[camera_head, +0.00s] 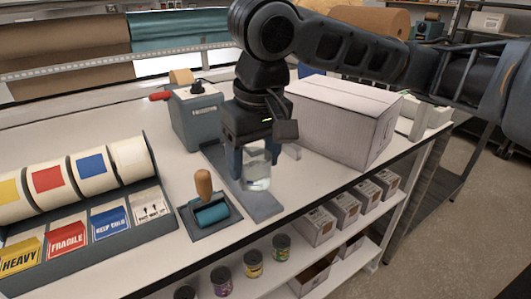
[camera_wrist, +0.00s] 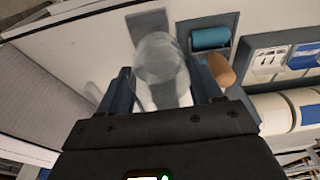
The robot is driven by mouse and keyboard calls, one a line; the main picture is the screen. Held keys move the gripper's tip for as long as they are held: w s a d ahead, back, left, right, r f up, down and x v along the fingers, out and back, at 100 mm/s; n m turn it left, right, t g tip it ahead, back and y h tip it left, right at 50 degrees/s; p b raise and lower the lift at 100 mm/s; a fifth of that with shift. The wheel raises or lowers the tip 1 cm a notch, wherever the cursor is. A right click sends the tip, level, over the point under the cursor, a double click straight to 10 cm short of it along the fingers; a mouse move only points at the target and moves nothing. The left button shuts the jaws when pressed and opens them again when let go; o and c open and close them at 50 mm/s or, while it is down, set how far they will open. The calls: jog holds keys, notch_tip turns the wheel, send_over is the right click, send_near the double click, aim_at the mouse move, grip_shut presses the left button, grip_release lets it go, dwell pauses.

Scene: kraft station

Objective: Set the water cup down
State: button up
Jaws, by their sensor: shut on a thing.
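The clear water cup (camera_head: 257,176) is between the fingers of my gripper (camera_head: 255,163), which is shut on it. The cup looks upright, over or on a flat grey base plate (camera_head: 262,207) on the white table. I cannot tell whether its bottom touches the plate. In the wrist view the cup (camera_wrist: 162,65) sits between the two dark fingers of my gripper (camera_wrist: 165,85), and its round end shows past them.
A teal roller with a wooden handle (camera_head: 204,187) rests in a tray left of the cup. A grey machine (camera_head: 195,115) stands behind it. A large white box (camera_head: 345,115) is close on the right. A label dispenser (camera_head: 75,220) fills the left. The table's front edge is near.

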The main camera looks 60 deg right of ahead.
jog(key=shift+w+a, duration=0.35)
jog(key=shift+a, duration=0.2)
dwell(1.1)
